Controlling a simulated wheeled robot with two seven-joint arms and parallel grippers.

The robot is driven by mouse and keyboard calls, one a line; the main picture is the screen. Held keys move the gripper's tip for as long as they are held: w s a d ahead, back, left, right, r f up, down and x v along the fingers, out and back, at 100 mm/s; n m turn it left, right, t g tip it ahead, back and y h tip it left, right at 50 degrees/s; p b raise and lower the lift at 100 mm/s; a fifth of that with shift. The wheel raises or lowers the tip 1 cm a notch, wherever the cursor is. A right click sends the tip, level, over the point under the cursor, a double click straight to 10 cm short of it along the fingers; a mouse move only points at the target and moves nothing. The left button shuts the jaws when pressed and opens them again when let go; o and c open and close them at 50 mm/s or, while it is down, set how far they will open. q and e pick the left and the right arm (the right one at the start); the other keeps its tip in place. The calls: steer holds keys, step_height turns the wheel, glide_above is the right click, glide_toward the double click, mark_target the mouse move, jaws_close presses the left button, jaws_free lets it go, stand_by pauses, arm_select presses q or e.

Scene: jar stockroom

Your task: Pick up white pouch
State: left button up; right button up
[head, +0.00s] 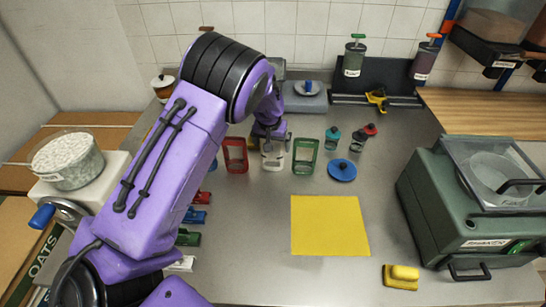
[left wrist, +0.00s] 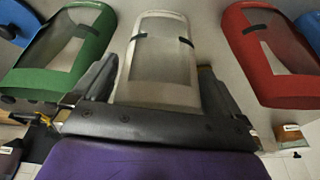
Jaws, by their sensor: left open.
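The white pouch (left wrist: 160,92) has a grey window and a small dark tab, and it fills the middle of the left wrist view. In the head view the white pouch (head: 272,161) stands on the metal counter, partly hidden by my left gripper (head: 270,141). My left gripper is open, with one dark finger on each side of the pouch's lower part in the left wrist view (left wrist: 158,75). I cannot tell whether the fingers touch it. My right gripper is not in view.
A red pouch (head: 236,142) and a green pouch (head: 305,143) stand close on either side. Small jars (head: 333,138) and a blue lid (head: 342,170) lie right of them. A yellow mat (head: 330,225) and a green machine (head: 450,220) are nearer. The counter between is clear.

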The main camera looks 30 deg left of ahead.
arm_select(q)
steer(key=shift+w+a+f, duration=0.1)
steer(key=shift+w+f, duration=0.15)
steer(key=shift+f, duration=0.35)
steer(key=shift+r, duration=0.1)
steer(key=c, duration=1.1)
